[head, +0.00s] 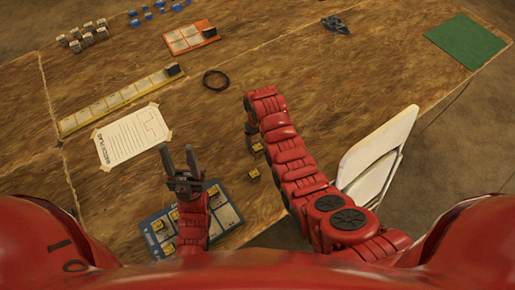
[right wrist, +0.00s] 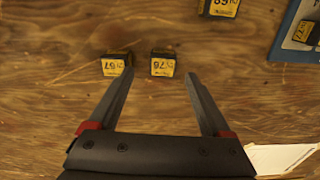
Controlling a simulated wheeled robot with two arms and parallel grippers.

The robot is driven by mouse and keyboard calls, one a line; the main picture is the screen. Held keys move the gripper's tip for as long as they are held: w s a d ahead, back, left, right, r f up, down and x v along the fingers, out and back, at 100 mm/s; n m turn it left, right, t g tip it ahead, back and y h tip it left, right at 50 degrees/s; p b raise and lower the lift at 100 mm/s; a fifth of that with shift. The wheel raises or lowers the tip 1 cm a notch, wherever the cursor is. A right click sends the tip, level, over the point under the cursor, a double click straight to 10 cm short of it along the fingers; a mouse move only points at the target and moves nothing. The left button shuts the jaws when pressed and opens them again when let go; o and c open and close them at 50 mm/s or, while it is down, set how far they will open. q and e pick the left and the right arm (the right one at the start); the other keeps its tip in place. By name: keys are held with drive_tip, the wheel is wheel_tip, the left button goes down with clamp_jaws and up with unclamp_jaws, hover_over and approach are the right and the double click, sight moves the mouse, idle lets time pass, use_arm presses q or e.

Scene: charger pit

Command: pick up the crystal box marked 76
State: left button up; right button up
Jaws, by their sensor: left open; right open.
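In the right wrist view, a small black box with a yellow label (right wrist: 163,64) that appears to read 76, upside down, stands on the wooden table. A similar box (right wrist: 115,66), seemingly marked 67, is just left of it. My right gripper (right wrist: 157,100) is open and empty, its fingers pointing toward these boxes, with the 76 box ahead between the fingertip lines. In the head view my right gripper is mostly hidden by its arm. A yellow-topped box (head: 257,148) shows beside that arm; its number is unreadable. My left gripper (head: 179,160) is open and empty above the table.
Another box (right wrist: 220,7) lies farther up in the wrist view. A blue-edged tray (head: 228,217) with several boxes lies under my left arm. A paper sheet (head: 133,137), a yellow-edged strip (head: 120,100) and a black ring (head: 216,80) lie left. A white folding chair (head: 375,160) stands at right.

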sight(258, 148)
drive_tip(key=shift+f+p, duration=0.2)
drive_tip(key=shift+p, duration=0.1)
drive_tip(key=f, duration=0.1)
drive_tip(key=f+p, duration=0.1)
drive_tip(key=f, duration=0.1)
drive_tip(key=shift+s, duration=0.35)
drive_tip(key=shift+f+p, duration=0.45)
drive_tip(key=shift+f, duration=0.45)
clamp_jaws()
